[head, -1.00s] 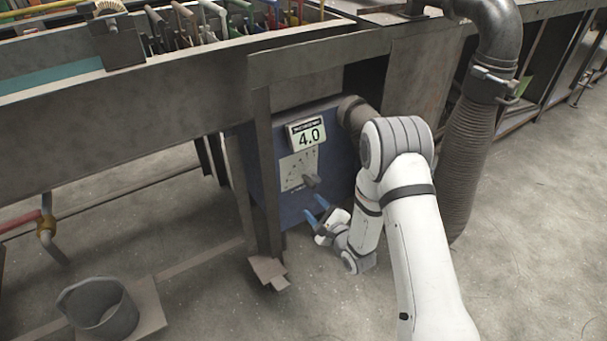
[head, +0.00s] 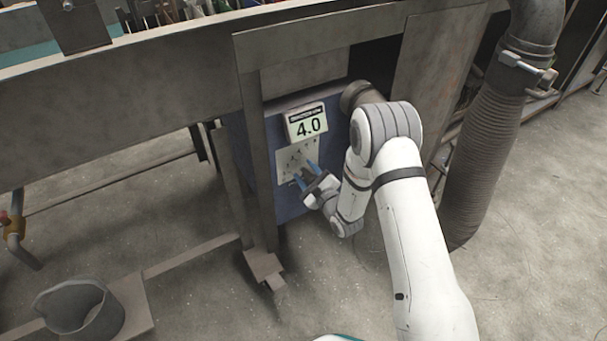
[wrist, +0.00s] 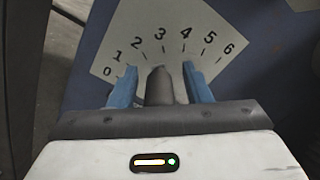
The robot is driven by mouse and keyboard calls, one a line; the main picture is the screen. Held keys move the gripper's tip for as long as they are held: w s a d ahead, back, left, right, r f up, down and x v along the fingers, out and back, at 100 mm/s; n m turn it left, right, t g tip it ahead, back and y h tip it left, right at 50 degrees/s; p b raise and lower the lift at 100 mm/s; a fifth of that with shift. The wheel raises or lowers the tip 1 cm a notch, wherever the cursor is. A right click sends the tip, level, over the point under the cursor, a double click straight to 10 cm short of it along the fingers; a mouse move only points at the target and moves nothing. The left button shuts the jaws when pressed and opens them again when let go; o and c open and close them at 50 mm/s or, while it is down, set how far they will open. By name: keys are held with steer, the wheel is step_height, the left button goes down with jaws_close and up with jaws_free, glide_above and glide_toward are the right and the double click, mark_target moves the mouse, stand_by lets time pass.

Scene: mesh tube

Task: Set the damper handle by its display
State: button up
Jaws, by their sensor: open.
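The display (head: 306,124) on the blue box (head: 290,204) reads 4.0. Below it is a pale scale plate (head: 284,160); in the wrist view the plate (wrist: 135,35) shows marks from 0 to 6. The dark damper handle (wrist: 159,87) stands between the two blue fingers of my gripper (wrist: 160,84). The fingers are open, one on each side of the handle, with a narrow gap showing on both sides. In the head view my gripper (head: 304,176) is at the plate and covers most of the handle.
A steel post (head: 258,170) stands just left of the box. A ribbed hose (head: 475,150) hangs to the right of my arm. A grey bucket (head: 82,312) stands on the floor at lower left. The floor in front of the box is clear.

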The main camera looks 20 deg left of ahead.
steer(key=shift+w+a, duration=0.15)
steer(key=shift+a, duration=0.15)
jaws_close()
stand_by(0.3)
